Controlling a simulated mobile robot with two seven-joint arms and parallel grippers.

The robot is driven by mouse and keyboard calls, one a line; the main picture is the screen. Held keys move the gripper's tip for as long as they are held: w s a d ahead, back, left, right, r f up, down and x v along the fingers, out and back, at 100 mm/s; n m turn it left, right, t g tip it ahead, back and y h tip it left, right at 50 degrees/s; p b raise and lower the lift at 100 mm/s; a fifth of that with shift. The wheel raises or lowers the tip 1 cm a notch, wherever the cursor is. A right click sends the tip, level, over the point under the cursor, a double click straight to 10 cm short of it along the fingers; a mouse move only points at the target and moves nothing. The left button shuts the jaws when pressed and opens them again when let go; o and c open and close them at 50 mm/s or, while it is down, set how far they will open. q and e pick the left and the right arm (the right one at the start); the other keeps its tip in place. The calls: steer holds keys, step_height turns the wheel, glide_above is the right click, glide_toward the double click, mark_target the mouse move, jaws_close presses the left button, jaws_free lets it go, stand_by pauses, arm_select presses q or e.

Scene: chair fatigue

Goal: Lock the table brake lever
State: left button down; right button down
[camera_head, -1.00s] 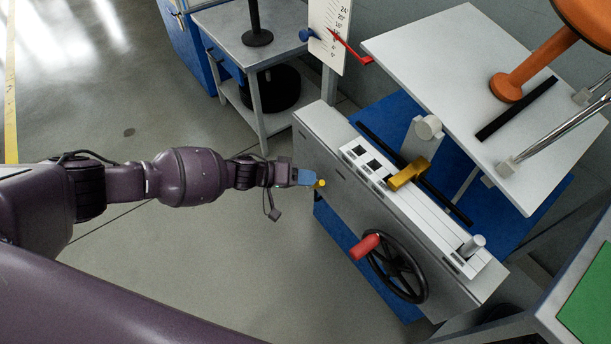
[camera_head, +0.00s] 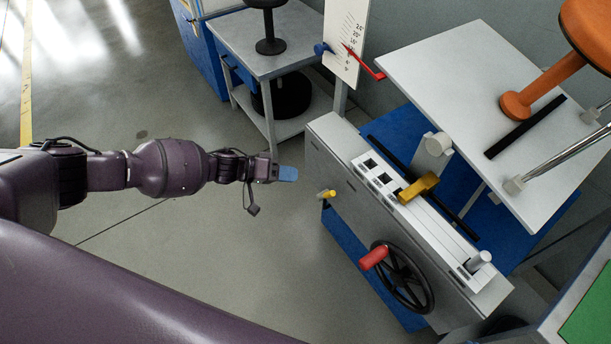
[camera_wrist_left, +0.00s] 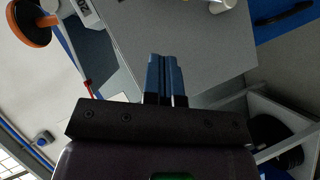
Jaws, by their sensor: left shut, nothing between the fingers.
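A small yellow-tipped lever (camera_head: 327,194) sticks out from the near side of the grey machine (camera_head: 345,185). A larger yellow lever (camera_head: 418,188) sits on the machine's white top rail. I cannot tell from the pictures which is the brake lever. My left gripper (camera_head: 288,173) has blue fingers and is shut and empty. It is left of the small yellow-tipped lever, apart from it. In the left wrist view the shut fingers (camera_wrist_left: 165,80) point towards a grey panel; no yellow lever shows there. My right gripper is not in view.
A black handwheel (camera_head: 402,278) with a red handle (camera_head: 373,257) juts from the machine's near side. A tilted white tabletop (camera_head: 440,75) with an orange stool (camera_head: 515,104) is at upper right. A grey side table (camera_head: 232,40) stands behind. Floor below my arm is clear.

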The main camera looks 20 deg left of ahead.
arm_select(q)
steer(key=v, duration=0.4)
steer(key=shift+a+f, duration=0.1)
steer(key=shift+a, duration=0.2)
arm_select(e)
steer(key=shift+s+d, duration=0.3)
